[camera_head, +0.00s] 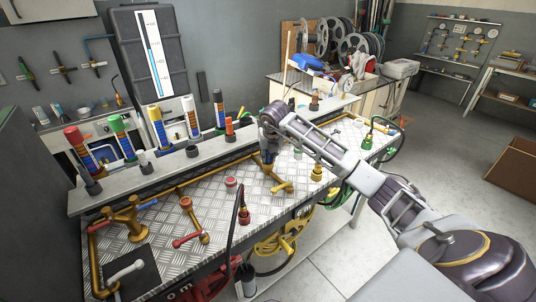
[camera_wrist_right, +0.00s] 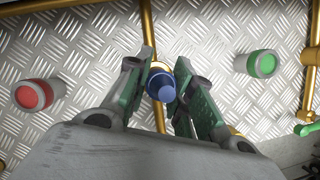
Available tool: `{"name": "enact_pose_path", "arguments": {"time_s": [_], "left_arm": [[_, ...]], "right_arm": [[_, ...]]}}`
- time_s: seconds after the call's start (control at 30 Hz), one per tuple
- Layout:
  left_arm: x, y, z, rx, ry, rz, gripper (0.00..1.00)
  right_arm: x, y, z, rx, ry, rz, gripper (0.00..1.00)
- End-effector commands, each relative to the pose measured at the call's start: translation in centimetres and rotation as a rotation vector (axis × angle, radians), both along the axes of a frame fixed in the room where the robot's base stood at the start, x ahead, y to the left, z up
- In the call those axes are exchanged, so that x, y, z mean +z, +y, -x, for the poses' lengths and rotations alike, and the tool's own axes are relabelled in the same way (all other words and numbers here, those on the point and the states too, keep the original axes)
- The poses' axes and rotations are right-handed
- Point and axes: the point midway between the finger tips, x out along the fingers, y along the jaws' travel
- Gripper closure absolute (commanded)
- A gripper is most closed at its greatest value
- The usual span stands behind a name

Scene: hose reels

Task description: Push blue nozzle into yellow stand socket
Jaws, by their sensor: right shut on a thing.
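My right gripper (camera_head: 268,150) is over the metal bench, pointing down. In the right wrist view its green-lined fingers (camera_wrist_right: 164,95) are shut on the blue nozzle (camera_wrist_right: 162,88), seen nearly end-on. My left gripper is not in view.
A red-topped stand (camera_head: 231,183) and a green-topped stand (camera_head: 316,172) flank the gripper. Brass pipes (camera_head: 205,178) run across the bench. A rear shelf (camera_head: 150,170) holds several coloured tubes. A dark hose (camera_head: 237,218) rises at the bench's front edge.

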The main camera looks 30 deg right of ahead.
Motion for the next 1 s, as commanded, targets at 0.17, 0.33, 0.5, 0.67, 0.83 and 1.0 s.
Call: {"name": "enact_pose_path", "arguments": {"time_s": [0.17,0.33,0.5,0.67,0.83,1.0], "left_arm": [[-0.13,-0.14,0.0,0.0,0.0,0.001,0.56],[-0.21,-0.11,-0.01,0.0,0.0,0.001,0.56],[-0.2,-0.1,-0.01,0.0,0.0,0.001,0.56],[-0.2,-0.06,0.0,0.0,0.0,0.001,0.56],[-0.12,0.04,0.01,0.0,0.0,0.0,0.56],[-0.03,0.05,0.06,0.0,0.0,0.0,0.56]], "right_arm": [[-0.11,0.01,-0.02,0.0,-0.001,0.0,0.99],[-0.24,0.01,-0.02,0.0,-0.001,0.0,0.68],[-0.22,0.01,-0.02,0.0,-0.001,0.0,0.55],[-0.21,0.02,-0.02,0.0,-0.001,0.0,0.55],[-0.12,0.02,-0.01,0.0,-0.001,0.0,0.55],[0.53,0.05,0.09,0.0,-0.003,0.0,0.55]]}}
